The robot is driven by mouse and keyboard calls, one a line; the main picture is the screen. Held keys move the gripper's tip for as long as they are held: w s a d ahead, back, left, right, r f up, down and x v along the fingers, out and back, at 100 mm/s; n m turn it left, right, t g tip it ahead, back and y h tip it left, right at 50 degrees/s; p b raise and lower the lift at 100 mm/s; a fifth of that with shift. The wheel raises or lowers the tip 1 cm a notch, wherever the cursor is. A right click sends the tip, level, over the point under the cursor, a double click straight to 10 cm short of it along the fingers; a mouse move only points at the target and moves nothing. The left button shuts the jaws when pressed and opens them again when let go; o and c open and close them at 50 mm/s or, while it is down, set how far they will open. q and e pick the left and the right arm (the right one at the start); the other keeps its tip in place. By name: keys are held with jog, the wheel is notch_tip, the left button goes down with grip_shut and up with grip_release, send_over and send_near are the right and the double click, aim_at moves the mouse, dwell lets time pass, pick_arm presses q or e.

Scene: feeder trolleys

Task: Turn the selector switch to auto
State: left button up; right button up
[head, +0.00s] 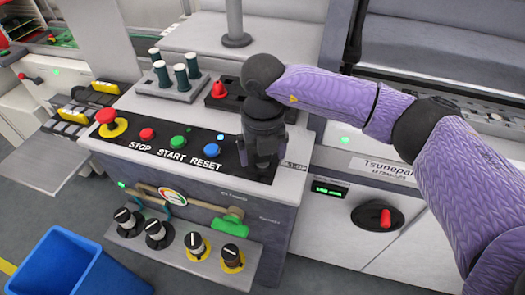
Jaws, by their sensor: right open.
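My right gripper (256,163) points down over the right end of the black control panel (226,168), just right of the blue RESET button (220,137). It is open. It hides that part of the panel, so I cannot make out the selector switch. Only part of a small label (294,165) shows beside the gripper. I cannot tell whether the fingers touch anything. My left gripper is not in view.
The panel also has a red mushroom button (107,117), a red STOP button (147,134) and a green START button (179,142). Several black knobs (195,241) and a green-handled valve (230,222) are below. A blue bin (62,265) stands front left.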

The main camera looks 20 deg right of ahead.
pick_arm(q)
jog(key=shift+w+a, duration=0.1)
pick_arm(e)
jog(key=shift+c, duration=0.3)
jog(key=c, duration=0.5)
grip_shut()
jog(key=shift+n, duration=1.3)
jog(key=n, duration=0.4)
jog(key=shift+n+b, duration=0.3)
jog(key=shift+b, duration=0.05)
jog(key=n, duration=0.2)
jog(key=shift+n, duration=0.4)
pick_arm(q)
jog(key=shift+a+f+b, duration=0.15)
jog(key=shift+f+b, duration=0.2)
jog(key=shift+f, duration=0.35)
pick_arm(e)
jog(key=shift+r+n, duration=0.1)
jog(key=shift+n, duration=0.8)
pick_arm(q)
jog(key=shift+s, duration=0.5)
